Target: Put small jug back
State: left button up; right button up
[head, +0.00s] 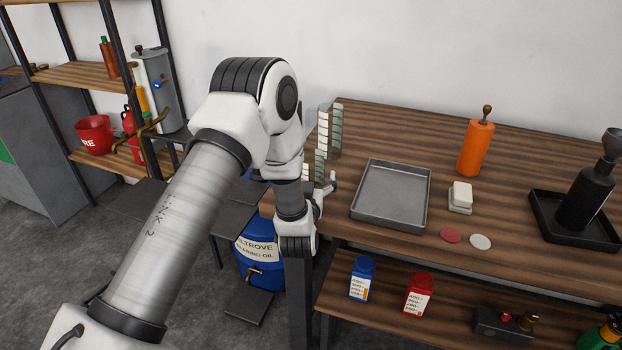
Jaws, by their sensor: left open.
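Two see-through vessels with stacked pale marks, which look like jugs, stand at the table's left end. The taller one (335,128) is behind; the shorter one (318,164), likely the small jug, is in front and partly hidden by my left arm. My left gripper (325,196) is open at the table's left edge, just below and in front of the shorter vessel. My wrist hides part of the gripper, and I cannot tell whether it touches the vessel. My right gripper is out of view.
On the wooden table (525,165) are an empty grey tray (389,192), a white block (461,194), an orange bottle (475,148) and a black bottle (584,198) in a black tray (545,232). Blue (362,279) and red (418,294) containers stand on the lower shelf. A blue drum (257,240) is left.

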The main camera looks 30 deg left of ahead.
pick_arm(q)
jog(key=b+v, duration=0.3)
jog(key=v, duration=0.8)
jog(key=s+d+f+m+g+h, duration=0.1)
jog(key=s+d+f+g+h, duration=0.2)
jog(key=f, duration=0.5)
jog(key=s+d+f+m+g+h, duration=0.1)
jog(key=s+f+g, duration=0.2)
jog(key=s+f, duration=0.35)
jog(key=s+d+f+m+g+h, duration=0.1)
jog(key=s+d+f+g+h, duration=0.2)
jog(key=f, duration=0.6)
jog(key=s+d+f+m+g, duration=0.1)
jog(key=s+f+g, duration=0.2)
jog(key=s, duration=0.4)
jog(key=s+d+f+g+h, duration=0.1)
jog(key=s+f+g, duration=0.2)
jog(key=s, duration=0.5)
jog(key=shift+f+m+g, duration=0.3)
jog(key=shift+m+g, duration=0.1)
jog(key=shift+g, duration=0.3)
